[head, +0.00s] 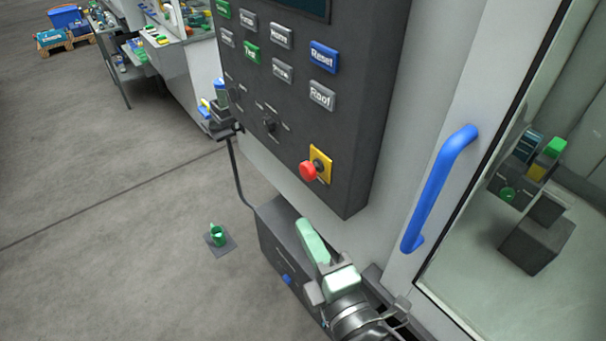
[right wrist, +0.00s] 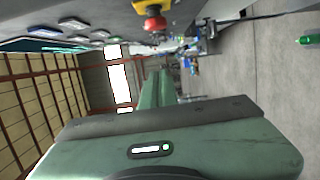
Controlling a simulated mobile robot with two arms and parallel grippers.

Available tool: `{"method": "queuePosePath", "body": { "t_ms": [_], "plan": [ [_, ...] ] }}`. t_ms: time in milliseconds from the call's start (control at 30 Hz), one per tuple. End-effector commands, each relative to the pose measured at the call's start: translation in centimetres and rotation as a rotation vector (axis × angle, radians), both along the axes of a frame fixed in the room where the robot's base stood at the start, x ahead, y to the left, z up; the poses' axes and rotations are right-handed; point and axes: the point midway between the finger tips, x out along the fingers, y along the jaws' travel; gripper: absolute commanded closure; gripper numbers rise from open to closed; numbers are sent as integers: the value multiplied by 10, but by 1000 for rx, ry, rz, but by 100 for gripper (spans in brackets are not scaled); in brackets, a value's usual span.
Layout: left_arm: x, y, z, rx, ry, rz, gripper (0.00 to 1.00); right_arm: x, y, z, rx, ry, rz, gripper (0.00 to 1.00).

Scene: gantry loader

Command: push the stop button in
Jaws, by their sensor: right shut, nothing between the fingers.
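The stop button (head: 309,171) is a red mushroom head on a yellow plate (head: 321,163) near the bottom of the dark control panel (head: 350,130). It stands out from the plate. In the right wrist view the red button (right wrist: 155,24) shows near the top, apart from the fingers. My right gripper (head: 313,242) is below the panel in the head view, short of the button and not touching it. Its green fingers are shut with nothing between them; the green finger (right wrist: 158,95) also shows in the right wrist view. My left gripper is not in view.
Other panel buttons, such as the blue Reset (head: 323,56) and grey Roof (head: 321,96), sit above. A blue door handle (head: 438,188) stands to the right. A grey box (head: 285,245) is below the panel. Open floor lies left.

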Motion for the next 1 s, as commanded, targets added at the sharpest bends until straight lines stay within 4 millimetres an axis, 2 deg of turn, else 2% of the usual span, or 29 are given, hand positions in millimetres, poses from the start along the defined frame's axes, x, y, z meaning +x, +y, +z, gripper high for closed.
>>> {"method": "queuePosePath", "body": {
  "t_ms": [233,367,567,800,900,1000],
  "plan": [
    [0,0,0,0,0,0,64,3,1,0,1,0,-1,100],
    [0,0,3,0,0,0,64,15,5,1,3,-1,-1,100],
    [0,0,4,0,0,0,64,52,20,2,3,-2,-1,100],
    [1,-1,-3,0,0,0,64,98,39,0,4,-1,-1,100],
    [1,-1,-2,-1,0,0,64,105,21,-1,-1,1,-2,100],
    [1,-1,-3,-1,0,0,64,111,12,-1,0,1,-1,100]
  ]
}}
